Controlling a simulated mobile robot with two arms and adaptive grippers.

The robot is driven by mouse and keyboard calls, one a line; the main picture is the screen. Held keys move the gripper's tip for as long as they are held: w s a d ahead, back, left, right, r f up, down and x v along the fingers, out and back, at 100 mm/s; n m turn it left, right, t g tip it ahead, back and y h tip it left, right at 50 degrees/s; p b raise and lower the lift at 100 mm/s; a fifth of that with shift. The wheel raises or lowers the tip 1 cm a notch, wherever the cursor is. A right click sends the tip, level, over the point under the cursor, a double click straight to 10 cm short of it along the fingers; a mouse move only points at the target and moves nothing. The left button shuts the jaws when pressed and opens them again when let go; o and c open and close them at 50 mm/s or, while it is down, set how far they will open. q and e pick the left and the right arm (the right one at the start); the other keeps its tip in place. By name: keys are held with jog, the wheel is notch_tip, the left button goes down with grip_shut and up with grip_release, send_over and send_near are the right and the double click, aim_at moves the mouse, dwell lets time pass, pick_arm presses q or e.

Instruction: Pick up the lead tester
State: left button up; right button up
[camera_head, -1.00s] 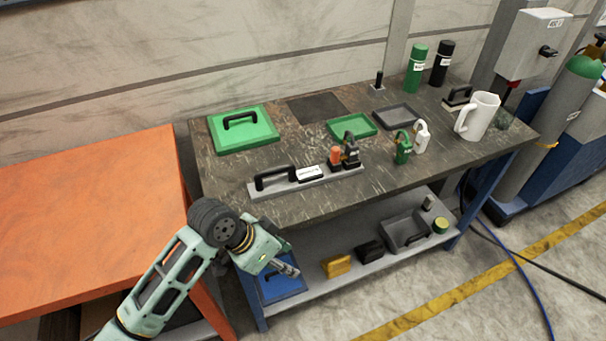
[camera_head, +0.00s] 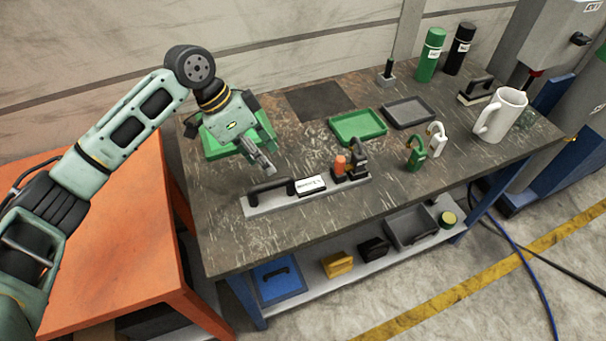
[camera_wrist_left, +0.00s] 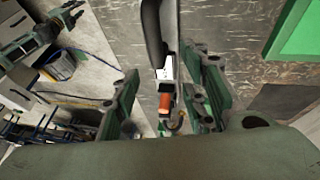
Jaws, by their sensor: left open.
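I take the lead tester (camera_head: 262,202) to be the grey bar lying on the dark workbench, with a black handle at its left end, a white-labelled box in the middle and orange and black parts at its right end; its label is too small to read. My left gripper (camera_head: 262,164) is open and empty, pointing down a little above the handle end, apart from it. In the left wrist view, the lead tester (camera_wrist_left: 167,70) shows between the spread fingers of my left gripper (camera_wrist_left: 163,100).
A green tray (camera_head: 357,127), a grey tray (camera_head: 408,112), green and white padlock-like items (camera_head: 415,155) and a white jug (camera_head: 500,115) stand on the workbench (camera_head: 330,220). An orange table (camera_head: 130,235) stands at left.

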aim_at(281, 178)
pick_arm(q)
jog(key=x, duration=0.1)
jog(key=p+x, duration=0.1)
jog(key=x, duration=0.1)
jog(key=p+x, duration=0.1)
jog(key=shift+s+d+f, duration=0.15)
jog(key=shift+s+d, duration=0.3)
jog(key=shift+w+d+f, duration=0.15)
jog(key=shift+d+f, duration=0.05)
jog(key=shift+f, duration=0.35)
jog(key=shift+w+d+f, duration=0.1)
jog(key=shift+d+f, duration=0.1)
jog(key=shift+f, duration=0.4)
jog(key=shift+d+f, duration=0.1)
jog(key=shift+f, duration=0.1)
jog(key=shift+s, duration=0.1)
grip_shut()
pick_arm(e)
jog(key=shift+s+d+r, duration=0.15)
jog(key=shift+s+r, duration=0.1)
jog(key=shift+r, duration=0.4)
jog(key=shift+s+d+r, duration=0.15)
jog(key=shift+s+r, duration=0.1)
jog(key=shift+r, duration=0.35)
jog(key=shift+a, duration=0.1)
pick_arm(q)
jog(key=shift+w+r, duration=0.2)
jog(key=shift+r, duration=0.05)
